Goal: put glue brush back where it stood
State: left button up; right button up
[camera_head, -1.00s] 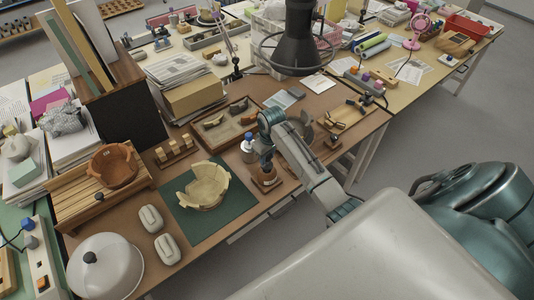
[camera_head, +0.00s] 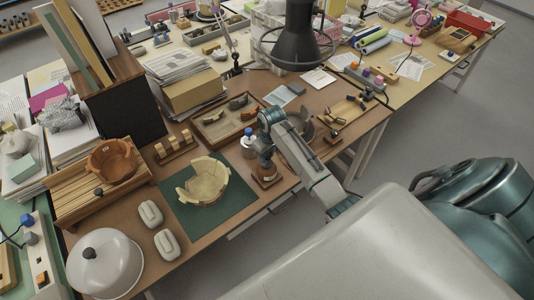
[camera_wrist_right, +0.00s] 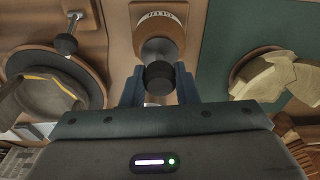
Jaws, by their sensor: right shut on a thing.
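My right gripper (camera_head: 265,161) points down over a small wooden stand (camera_head: 268,180) at the front edge of the brown table. In the right wrist view the gripper (camera_wrist_right: 159,88) is shut on the glue brush (camera_wrist_right: 158,78), whose dark round end shows between the fingers. The brush is in line with the round brown stand with a white label (camera_wrist_right: 160,30). I cannot tell whether it rests in the stand. The rest of the brush is mostly hidden. My left gripper is not in view.
A cream partial bowl (camera_head: 204,181) sits on a green mat (camera_head: 240,198) left of the stand. A blue-capped bottle (camera_head: 248,142) stands close behind the gripper. A dark round dish (camera_wrist_right: 90,85) is on the other side. A wooden tray (camera_head: 205,140) with sherds lies farther back.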

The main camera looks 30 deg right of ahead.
jog(key=shift+f, duration=0.25)
dwell(0.6)
jog(key=o, duration=0.9)
jog(key=r+b, duration=0.1)
jog(key=r, duration=0.2)
jog(key=r+b, duration=0.1)
jog(key=r, duration=0.2)
jog(key=s+r, duration=0.1)
jog(key=r, duration=0.2)
jog(key=shift+d+r+b, duration=0.15)
jog(key=shift+r+b, duration=0.2)
jog(key=shift+b, duration=0.05)
jog(key=shift+s+r, duration=0.1)
jog(key=shift+r, duration=0.4)
